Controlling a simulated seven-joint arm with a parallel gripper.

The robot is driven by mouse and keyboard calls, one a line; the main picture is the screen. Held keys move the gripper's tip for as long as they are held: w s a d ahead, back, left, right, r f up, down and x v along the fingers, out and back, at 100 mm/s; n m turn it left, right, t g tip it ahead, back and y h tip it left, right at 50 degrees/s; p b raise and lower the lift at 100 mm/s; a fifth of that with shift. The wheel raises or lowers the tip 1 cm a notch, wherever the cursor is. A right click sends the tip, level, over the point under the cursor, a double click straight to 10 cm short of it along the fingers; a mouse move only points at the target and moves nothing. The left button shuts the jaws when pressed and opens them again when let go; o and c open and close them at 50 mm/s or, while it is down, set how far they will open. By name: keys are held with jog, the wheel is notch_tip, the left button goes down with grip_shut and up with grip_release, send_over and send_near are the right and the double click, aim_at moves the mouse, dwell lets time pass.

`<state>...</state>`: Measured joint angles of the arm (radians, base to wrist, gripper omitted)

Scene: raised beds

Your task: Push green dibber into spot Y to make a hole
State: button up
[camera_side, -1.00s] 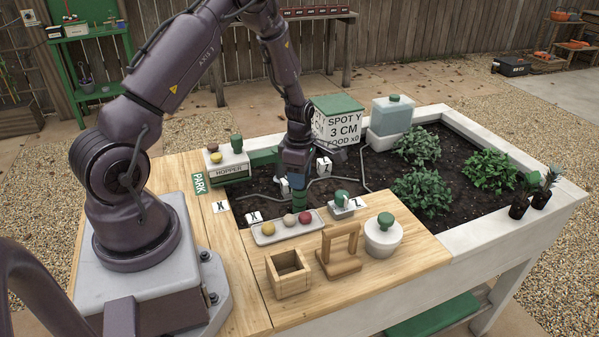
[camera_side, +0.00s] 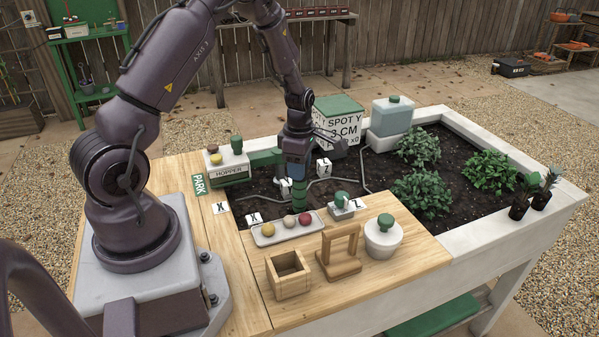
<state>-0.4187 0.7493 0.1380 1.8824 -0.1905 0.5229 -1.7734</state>
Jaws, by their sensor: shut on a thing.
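My gripper (camera_side: 298,178) is shut on the green dibber (camera_side: 299,199), which hangs upright below it over the dark soil (camera_side: 258,186). The dibber's lower end is just behind the seed tray; I cannot tell whether it touches the soil. A small white marker (camera_side: 285,187) stands just left of the dibber, its letter not clearly readable, so spot Y cannot be made out for certain. Other markers read X (camera_side: 254,218) and Z (camera_side: 324,168). A sign box (camera_side: 345,127) behind shows "SPOT Y" and "3 CM", partly covered by my arm.
A tray (camera_side: 262,240) with several coloured balls, a wooden box (camera_side: 289,274), a wooden stand (camera_side: 340,262) and a lidded white jar (camera_side: 383,238) line the front ledge. The hopper (camera_side: 229,167) is at left. Leafy plants (camera_side: 422,190) fill the right of the bed.

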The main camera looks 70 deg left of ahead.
jog(key=shift+r, duration=3)
